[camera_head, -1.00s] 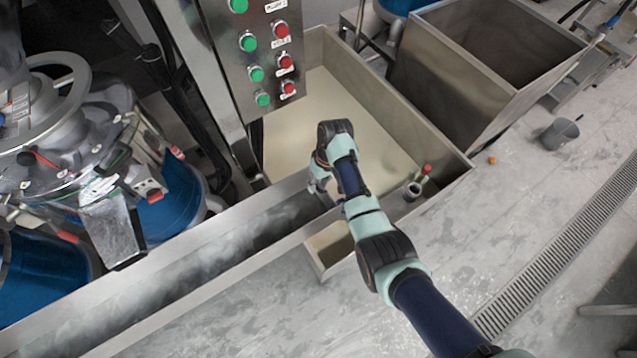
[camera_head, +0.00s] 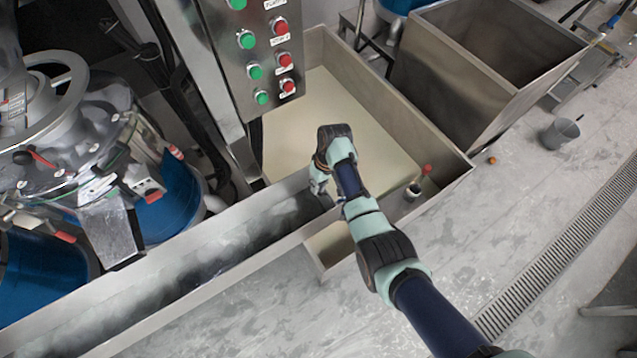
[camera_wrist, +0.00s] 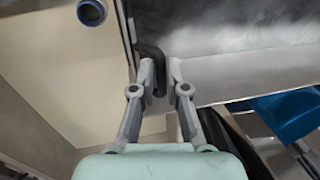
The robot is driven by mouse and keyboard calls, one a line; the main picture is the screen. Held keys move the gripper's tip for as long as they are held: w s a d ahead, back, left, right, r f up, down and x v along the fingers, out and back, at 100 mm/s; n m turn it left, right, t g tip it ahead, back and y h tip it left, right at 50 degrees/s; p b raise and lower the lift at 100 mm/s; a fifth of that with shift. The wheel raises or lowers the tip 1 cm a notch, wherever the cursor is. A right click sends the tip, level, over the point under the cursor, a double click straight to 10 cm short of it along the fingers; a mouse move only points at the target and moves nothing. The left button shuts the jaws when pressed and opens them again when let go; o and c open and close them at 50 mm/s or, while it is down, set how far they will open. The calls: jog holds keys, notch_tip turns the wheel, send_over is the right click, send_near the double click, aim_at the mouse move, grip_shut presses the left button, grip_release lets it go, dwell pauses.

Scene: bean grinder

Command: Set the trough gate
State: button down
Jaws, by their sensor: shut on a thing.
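The long metal trough (camera_head: 190,245) runs from the lower left to the pale-floored basin. It also shows in the wrist view (camera_wrist: 240,70). In the wrist view a thin upright gate edge (camera_wrist: 127,28) stands between basin and trough, with a dark bent handle (camera_wrist: 150,52) beside it. My gripper (camera_wrist: 161,68) is shut on this dark handle, which lies between its fingertips. In the head view my gripper (camera_head: 318,186) is at the trough's basin end; there the arm and gripper hide most of the gate.
The basin (camera_head: 300,130) lies beyond my gripper, with a control panel (camera_head: 255,60) hanging above its left side. A small open box (camera_head: 330,245) adjoins the trough. A short cylinder (camera_head: 413,190) with a red-tipped item stands at right. Blue drums (camera_head: 165,205) stand left.

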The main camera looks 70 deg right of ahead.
jog(key=shift+f, duration=0.25)
jog(key=c, duration=1.2)
grip_release()
jog(key=v, duration=1.2)
jog(key=shift+w, duration=0.1)
jog(key=shift+c, duration=0.3)
